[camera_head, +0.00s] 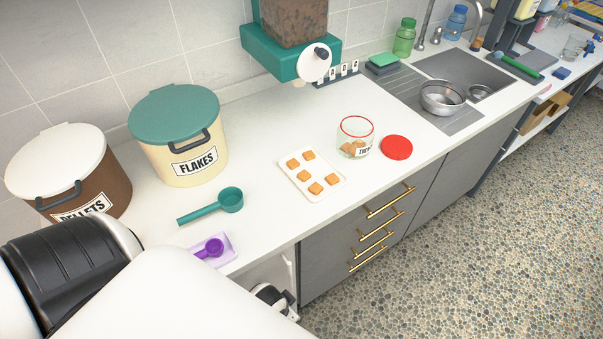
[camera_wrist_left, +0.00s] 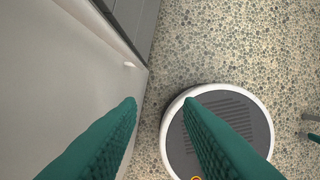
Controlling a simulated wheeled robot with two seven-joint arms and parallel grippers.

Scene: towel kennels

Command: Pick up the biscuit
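Several square orange-brown biscuits (camera_head: 316,188) lie spaced apart on a white tray (camera_head: 313,198) on the counter in the head view. A clear jar (camera_head: 355,132) with a red rim stands just right of the tray, with more biscuits (camera_head: 347,148) at its bottom. My left gripper's two teal fingers (camera_wrist_left: 161,101) are apart in the left wrist view, with nothing between them. They are over the floor beside the cabinet front, away from the biscuits. The left fingertips are not visible in the head view.
A red lid (camera_head: 397,147) lies right of the jar. A teal scoop (camera_head: 230,200), a purple scoop (camera_head: 210,248), a flakes bin (camera_head: 180,145) and a pellets bin (camera_head: 90,190) are to the left. A teal dispenser (camera_head: 290,58) overhangs behind. A sink (camera_head: 465,80) is at right.

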